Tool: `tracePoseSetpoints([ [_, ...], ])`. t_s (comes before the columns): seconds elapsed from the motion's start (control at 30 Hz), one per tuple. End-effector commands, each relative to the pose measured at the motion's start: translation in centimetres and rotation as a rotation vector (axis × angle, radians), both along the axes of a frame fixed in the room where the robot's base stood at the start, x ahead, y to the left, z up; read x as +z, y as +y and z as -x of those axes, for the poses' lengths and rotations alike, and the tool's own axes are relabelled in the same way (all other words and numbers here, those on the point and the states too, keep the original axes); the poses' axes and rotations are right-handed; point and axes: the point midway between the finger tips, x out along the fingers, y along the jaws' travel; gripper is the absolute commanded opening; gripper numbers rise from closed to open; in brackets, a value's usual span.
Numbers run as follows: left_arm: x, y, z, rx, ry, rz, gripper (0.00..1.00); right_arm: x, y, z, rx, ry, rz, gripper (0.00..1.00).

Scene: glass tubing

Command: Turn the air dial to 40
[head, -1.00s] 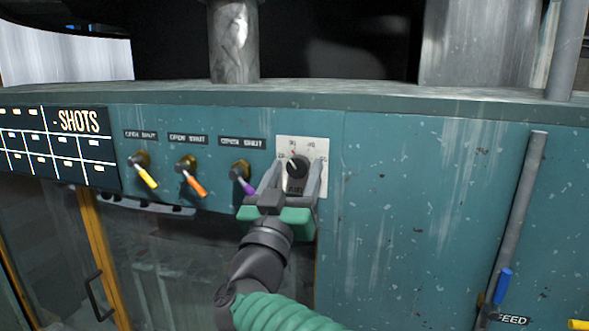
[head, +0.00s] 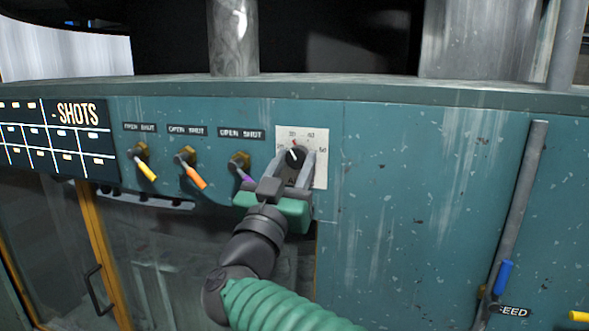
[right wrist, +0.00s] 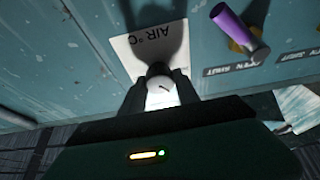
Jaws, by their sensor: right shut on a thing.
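The air dial (head: 294,155) is a black knob on a white scale plate (head: 319,172) on the teal panel. Its red pointer mark sits near the top, a little left of centre; the exact reading is too small to tell. My right gripper (head: 296,166) reaches up from below with its fingers on both sides of the knob, shut on it. In the right wrist view the knob (right wrist: 159,85) shows between the fingertips, and the plate (right wrist: 140,50) reads "AIR °C". My left gripper is not in view.
Left of the dial are three valves with purple (head: 246,178), orange (head: 194,178) and yellow (head: 147,172) handles; the purple one is close to my gripper. A grey vertical pipe (head: 520,210) stands at right. The panel between is clear.

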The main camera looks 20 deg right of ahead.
Motion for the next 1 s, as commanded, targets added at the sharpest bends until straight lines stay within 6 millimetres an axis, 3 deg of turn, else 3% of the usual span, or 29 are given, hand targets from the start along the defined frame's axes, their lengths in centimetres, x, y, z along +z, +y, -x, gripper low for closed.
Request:
tracePoseSetpoints([
  [0.4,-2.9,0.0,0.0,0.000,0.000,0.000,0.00,-0.4,0.2,-0.2,0.001,-0.203,-0.305,0.00],
  [1.0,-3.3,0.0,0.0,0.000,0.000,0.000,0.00,0.0,0.4,-0.2,-0.002,-0.469,-0.701,0.00],
])
